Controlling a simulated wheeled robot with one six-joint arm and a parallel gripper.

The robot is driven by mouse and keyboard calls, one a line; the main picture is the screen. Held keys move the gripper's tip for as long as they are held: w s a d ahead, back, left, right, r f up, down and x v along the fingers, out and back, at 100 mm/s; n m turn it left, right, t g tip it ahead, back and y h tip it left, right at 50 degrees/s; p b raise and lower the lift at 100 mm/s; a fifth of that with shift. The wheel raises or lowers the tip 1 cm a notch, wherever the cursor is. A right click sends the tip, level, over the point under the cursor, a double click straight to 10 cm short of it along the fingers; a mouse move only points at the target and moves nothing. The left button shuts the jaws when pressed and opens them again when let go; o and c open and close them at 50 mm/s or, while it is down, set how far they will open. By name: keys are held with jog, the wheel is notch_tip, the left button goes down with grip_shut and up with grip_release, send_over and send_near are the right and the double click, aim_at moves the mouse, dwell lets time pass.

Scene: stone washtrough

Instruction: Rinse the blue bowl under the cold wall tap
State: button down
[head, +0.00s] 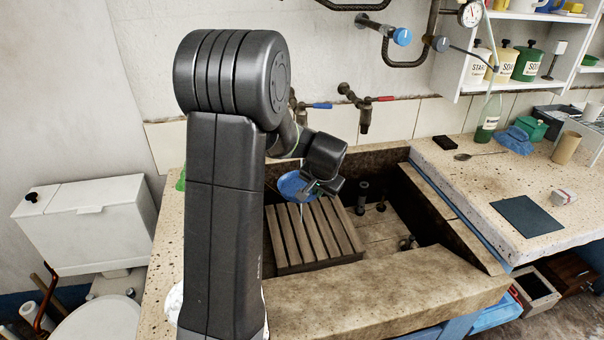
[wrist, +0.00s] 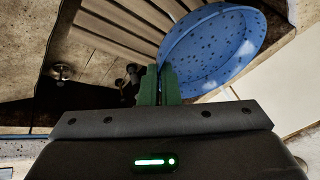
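The blue bowl (head: 291,186) is held in the air over a slatted wooden rack in the stone trough. It looks tilted, and dark specks dot its inside in the wrist view (wrist: 212,45). My gripper (head: 326,187) is shut on the bowl's rim; its green fingers (wrist: 159,82) sit close together at the bowl's edge. A thin pale streak hangs below the bowl in the head view, like running water. The cold wall tap, with a blue lever (head: 321,106), is above and behind the bowl. My arm hides part of the tap.
The slatted rack (head: 318,235) lies on the trough floor. A red-levered tap (head: 383,99) is to the right of the blue one. The right counter (head: 474,190) holds a dark mat (head: 527,216), a spoon, a green bottle (head: 487,117) and a blue cloth (head: 514,139).

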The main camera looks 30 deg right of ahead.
jog(key=s+a+r+p, duration=0.1)
jog(key=s+a+r, duration=0.2)
jog(key=r, duration=0.1)
jog(key=shift+s+a, duration=0.25)
jog(key=shift+a, duration=0.05)
dwell(0.5)
jog(key=shift+p, duration=0.3)
